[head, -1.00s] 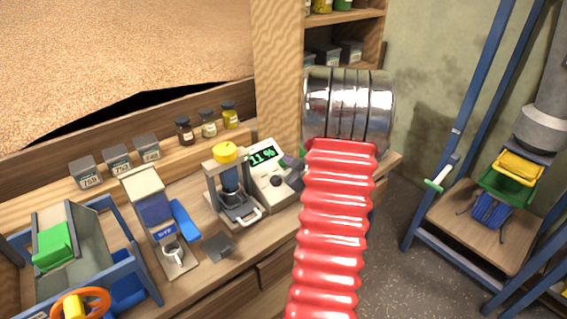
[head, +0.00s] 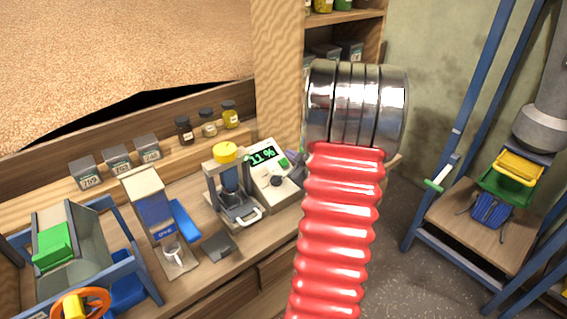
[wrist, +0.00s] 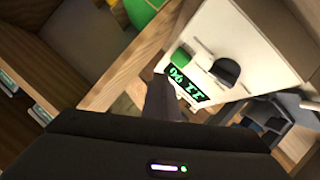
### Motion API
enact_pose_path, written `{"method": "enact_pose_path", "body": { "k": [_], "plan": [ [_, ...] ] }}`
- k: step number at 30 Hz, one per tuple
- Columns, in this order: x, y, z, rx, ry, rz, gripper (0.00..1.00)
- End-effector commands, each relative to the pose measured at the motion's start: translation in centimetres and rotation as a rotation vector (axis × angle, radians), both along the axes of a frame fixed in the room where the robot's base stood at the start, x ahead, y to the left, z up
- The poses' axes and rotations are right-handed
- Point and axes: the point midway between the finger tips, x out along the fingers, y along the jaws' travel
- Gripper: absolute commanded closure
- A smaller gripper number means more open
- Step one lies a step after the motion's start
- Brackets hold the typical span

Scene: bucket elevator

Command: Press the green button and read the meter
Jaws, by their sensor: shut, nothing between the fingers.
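The meter (head: 270,178) is a white box on the bench, with a lit green display (head: 263,157) that reads 11 %. In the head view my silver wrist hides most of the gripper.
A press with a yellow knob (head: 226,152) stands just left of the meter. Several small jars (head: 208,122) line the ledge behind. A blue frame (head: 452,150) stands at the right, past open floor.

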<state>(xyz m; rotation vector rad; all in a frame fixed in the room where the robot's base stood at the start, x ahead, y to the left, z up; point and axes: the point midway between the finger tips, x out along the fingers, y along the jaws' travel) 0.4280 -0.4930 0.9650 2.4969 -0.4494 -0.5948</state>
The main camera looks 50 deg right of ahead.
Motion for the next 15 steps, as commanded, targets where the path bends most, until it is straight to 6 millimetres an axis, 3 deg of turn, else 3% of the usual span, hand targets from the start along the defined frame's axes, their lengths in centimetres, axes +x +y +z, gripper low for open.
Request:
{"method": "enact_pose_path", "body": {
  "k": [15],
  "plan": [
    [-1.3, 0.3, 2.6, 0.0, 0.0, 0.0, 1.0]
  ]
}}
